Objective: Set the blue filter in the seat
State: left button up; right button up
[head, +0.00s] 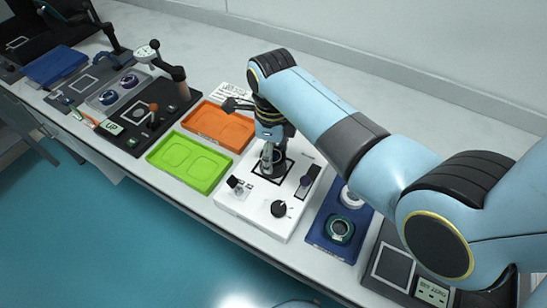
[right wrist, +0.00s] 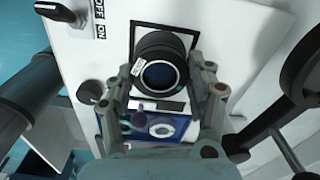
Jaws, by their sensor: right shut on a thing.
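My right gripper (head: 270,158) points down over the white panel (head: 240,210) in the head view. In the right wrist view its two fingers (right wrist: 160,82) are closed on the dark rim of the blue filter (right wrist: 160,76), which has a small white label. The filter is over the seat, inside a black square outline (right wrist: 135,32) on the panel. In the head view the dark round part (head: 274,170) below the fingers stands inside that outline. The fingers hide part of it, so I cannot tell whether the filter rests in the seat. My left gripper is not in view.
A blue tray (head: 318,236) with round parts lies to the right. A green tray (head: 207,187) and an orange tray (head: 237,146) lie to the left. Equipment fills the far left.

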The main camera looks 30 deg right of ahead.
aim_at(274, 155)
jog(key=shift+f, duration=1.25)
jog(key=shift+f, duration=0.1)
jog(key=shift+f, duration=0.15)
jog(key=o, duration=1)
jog(key=shift+s, duration=0.15)
jog(key=shift+o, duration=0.9)
jog(key=shift+f, duration=0.1)
notch_tip(274, 155, up, 13)
jog(key=shift+f+p, duration=0.15)
jog(key=shift+p, duration=0.15)
